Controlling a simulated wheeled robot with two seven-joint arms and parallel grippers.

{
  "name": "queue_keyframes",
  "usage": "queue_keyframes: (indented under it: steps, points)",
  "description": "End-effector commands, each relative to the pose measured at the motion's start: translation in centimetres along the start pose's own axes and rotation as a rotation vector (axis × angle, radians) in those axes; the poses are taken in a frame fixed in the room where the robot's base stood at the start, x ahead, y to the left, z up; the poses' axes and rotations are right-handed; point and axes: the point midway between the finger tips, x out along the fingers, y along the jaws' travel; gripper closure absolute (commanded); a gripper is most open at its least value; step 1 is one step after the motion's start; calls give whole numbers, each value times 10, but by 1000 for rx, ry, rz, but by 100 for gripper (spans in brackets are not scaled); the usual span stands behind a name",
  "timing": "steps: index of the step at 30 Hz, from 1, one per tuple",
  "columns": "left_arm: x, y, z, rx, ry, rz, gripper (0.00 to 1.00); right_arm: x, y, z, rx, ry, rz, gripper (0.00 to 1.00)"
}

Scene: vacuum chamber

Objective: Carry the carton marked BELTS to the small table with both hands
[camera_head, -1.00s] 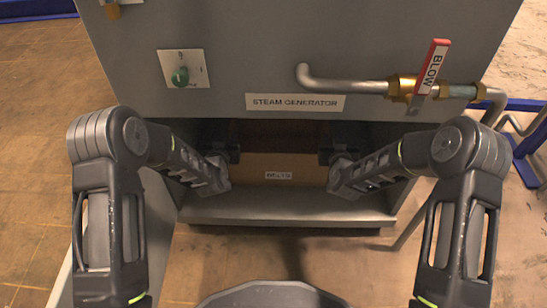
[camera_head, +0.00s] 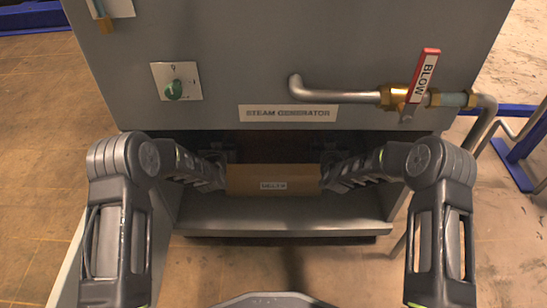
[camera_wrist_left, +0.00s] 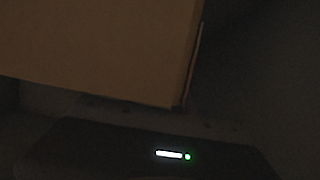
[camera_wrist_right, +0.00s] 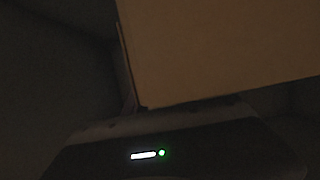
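The brown carton (camera_head: 245,181) lies in the dark recess under the steam generator, with a small white label on its front that is hard to read. My left gripper (camera_head: 217,158) is at its left end and my right gripper (camera_head: 327,160) at its right end. In the left wrist view the carton (camera_wrist_left: 90,45) fills the upper left; in the right wrist view the carton (camera_wrist_right: 225,50) fills the upper right. Both wrist views are very dark and the fingers do not show clearly, so I cannot tell whether they grip it. No small table is in view.
The grey steam generator cabinet (camera_head: 240,60) overhangs the recess. A bent pipe (camera_head: 340,96) with a red BLOW lever (camera_head: 425,75) sticks out at the right. A grey ledge (camera_head: 285,212) lies in front of the carton. Brown floor (camera_head: 40,150) is open at left.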

Motion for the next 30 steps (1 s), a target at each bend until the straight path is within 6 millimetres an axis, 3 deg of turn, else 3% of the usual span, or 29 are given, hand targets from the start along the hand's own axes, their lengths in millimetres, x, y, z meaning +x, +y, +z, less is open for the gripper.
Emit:
queue_keyframes:
  steps: [4,13,24,30]
  points:
    - [10,0,0,-1,-1,0,69,10,0,0,1,0,0,69]
    - [11,0,0,-1,-1,0,70,11,0,0,1,0,0,70]
    - [11,0,0,-1,-1,0,100,11,0,0,1,0,0,100]
    - [11,0,0,-1,-1,0,100,11,0,0,1,0,0,100]
